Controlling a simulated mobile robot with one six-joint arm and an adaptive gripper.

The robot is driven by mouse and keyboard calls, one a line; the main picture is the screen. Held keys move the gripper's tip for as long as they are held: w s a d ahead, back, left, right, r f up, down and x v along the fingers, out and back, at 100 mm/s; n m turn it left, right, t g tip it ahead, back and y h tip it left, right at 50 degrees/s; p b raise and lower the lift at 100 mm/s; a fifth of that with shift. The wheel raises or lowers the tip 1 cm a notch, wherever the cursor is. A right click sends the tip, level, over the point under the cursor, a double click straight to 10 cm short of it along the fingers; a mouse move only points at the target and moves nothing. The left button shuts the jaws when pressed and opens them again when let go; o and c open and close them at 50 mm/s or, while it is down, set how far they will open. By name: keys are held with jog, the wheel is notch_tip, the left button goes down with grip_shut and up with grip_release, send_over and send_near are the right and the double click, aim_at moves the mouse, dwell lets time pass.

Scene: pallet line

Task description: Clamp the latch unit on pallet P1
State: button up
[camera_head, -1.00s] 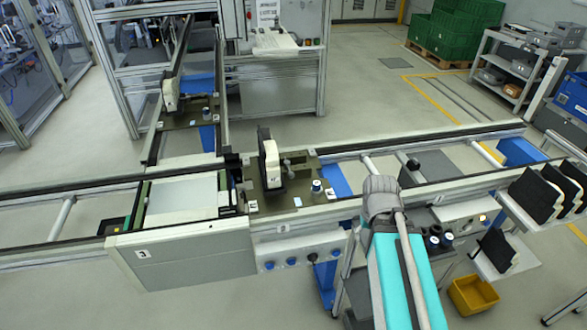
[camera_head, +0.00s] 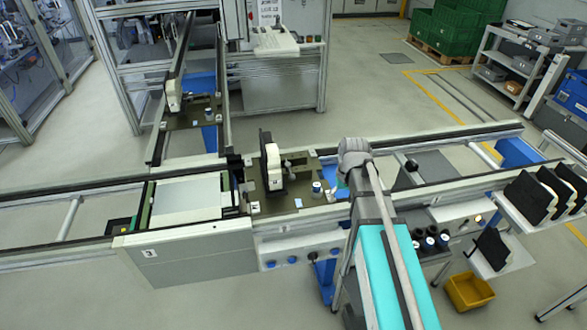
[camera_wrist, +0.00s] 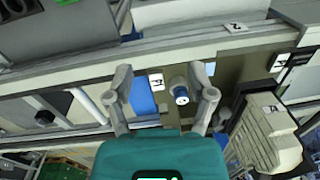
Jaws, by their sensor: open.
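An olive pallet (camera_head: 262,204) stands on the conveyor and also shows in the wrist view (camera_wrist: 228,72). I cannot surely read its label as P1. An upright cream-and-black unit (camera_head: 272,166), seemingly the latch unit, stands on it. Its cream body is at the right in the wrist view (camera_wrist: 262,135). A grey clamp part (camera_head: 290,168) is beside it. A knob with a blue ring and white top (camera_head: 317,187) is at the pallet's right. My gripper (camera_wrist: 165,88) is open and empty, with the knob (camera_wrist: 181,95) between its fingers in the picture, nearer the right one; contact cannot be told.
A white-topped box station (camera_head: 185,202) adjoins the pallet on the left. Another pallet with a similar unit (camera_head: 174,94) stands on the rear branch line. A shelf with black holders (camera_head: 530,198) is at the right, with a yellow bin (camera_head: 468,291) below.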

aim_at(293, 175)
jog(key=w+a+r+n+p, duration=0.1)
jog(key=w+a+r+p, duration=0.2)
jog(key=w+a, duration=0.4)
jog(key=w+a+r+n+y+p, duration=0.1)
jog(key=w+a+r+n+p, duration=0.1)
jog(key=w+a+r, duration=0.3)
jog(key=w+a+p, duration=0.1)
jog(key=w+a, duration=0.1)
jog(key=w, duration=0.2)
jog(key=shift+g, duration=0.4)
jog(key=shift+f, duration=0.1)
jog(key=f+b, duration=0.4)
jog(key=a+f+b, duration=0.1)
jog(key=f+b, duration=0.3)
jog(key=s+a+f+b, duration=0.1)
jog(key=f+b, duration=0.4)
jog(key=shift+s+a+f, duration=0.1)
jog(key=shift+a, duration=0.05)
grip_shut()
